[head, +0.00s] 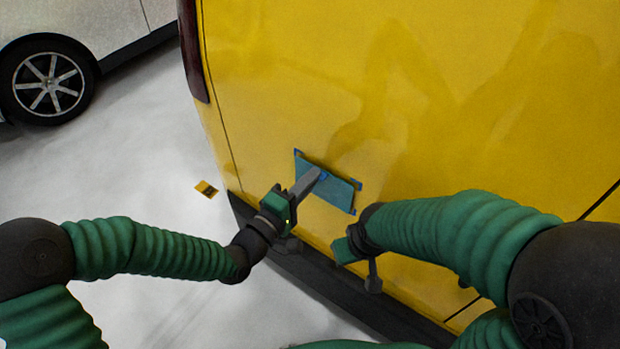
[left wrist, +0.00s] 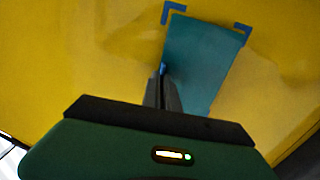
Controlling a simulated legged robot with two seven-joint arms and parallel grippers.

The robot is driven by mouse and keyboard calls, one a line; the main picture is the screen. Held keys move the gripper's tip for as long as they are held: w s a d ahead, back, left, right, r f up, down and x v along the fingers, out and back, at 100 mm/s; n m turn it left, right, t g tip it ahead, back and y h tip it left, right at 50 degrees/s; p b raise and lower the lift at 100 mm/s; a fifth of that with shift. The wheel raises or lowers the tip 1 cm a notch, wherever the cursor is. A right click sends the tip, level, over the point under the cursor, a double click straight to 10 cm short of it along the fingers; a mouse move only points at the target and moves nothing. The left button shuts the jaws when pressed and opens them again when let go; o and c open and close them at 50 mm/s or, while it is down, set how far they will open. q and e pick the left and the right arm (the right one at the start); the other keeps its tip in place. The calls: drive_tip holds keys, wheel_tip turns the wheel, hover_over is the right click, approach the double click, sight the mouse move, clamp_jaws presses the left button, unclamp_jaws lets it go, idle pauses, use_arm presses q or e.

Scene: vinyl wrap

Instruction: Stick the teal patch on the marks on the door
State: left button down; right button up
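The teal patch (head: 337,190) lies against the yellow door (head: 420,110), between blue corner marks (head: 357,185). The left wrist view shows the patch (left wrist: 205,55) with one end between two blue marks (left wrist: 243,32). I cannot tell whether the whole patch is stuck flat. My left gripper (head: 318,176) reaches the patch with its fingers together. A small blue piece (left wrist: 163,68), like a tab, is at the fingertips and looks pinched. My right gripper (head: 358,258) is below and right of the patch, close to the door; its fingers are unclear. The lower left mark is hidden.
A dark bumper (head: 300,275) runs below the door. A dark red tail light (head: 190,45) is at its left edge. A silver car (head: 85,20) stands at upper left. The door above the patch is clear.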

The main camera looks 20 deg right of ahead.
use_arm(q)
drive_tip(key=shift+w+d, duration=0.3)
drive_tip(key=shift+d, duration=0.05)
idle(1.3)
drive_tip(key=c, duration=1.6)
unclamp_jaws()
drive_tip(key=shift+o, duration=0.2)
drive_tip(key=p+v, duration=0.9)
drive_tip(key=v, duration=0.7)
drive_tip(key=shift+s+a, duration=0.2)
drive_tip(key=shift+a, duration=0.1)
